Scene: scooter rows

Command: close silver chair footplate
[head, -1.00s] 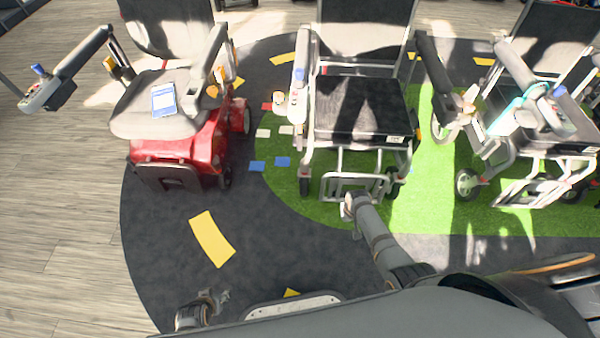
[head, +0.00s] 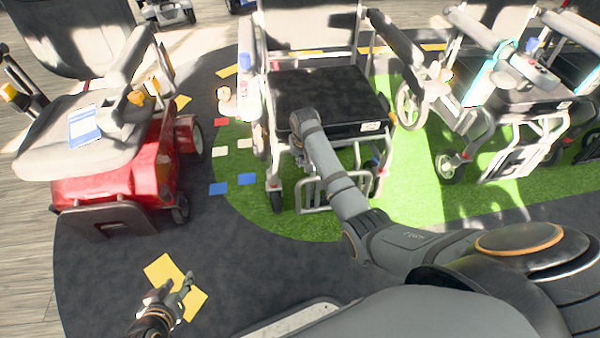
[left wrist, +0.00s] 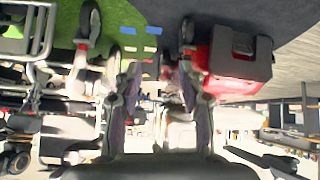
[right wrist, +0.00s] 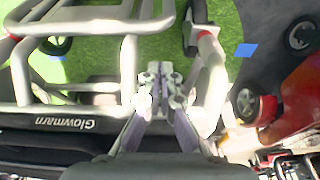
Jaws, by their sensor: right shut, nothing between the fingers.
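The silver-framed chair with a black seat (head: 325,95) stands in the middle of the head view. Its silver tubular footplate (head: 312,195) is low at the front, partly covered by my right forearm; its exact tilt is hard to tell. In the right wrist view, silver tubes (right wrist: 75,62) fill the left side. My right gripper (right wrist: 158,88) is shut and empty, beside these tubes and a front leg tube (right wrist: 210,80). In the head view it is mostly hidden behind my wrist near the seat's front edge. My left gripper (head: 176,290) is open and empty above the dark floor.
A red scooter (head: 115,170) with a grey seat stands at left. Another silver-framed chair (head: 515,110) stands at right. The dark floor between the scooter and the middle chair is clear, with yellow and blue patches.

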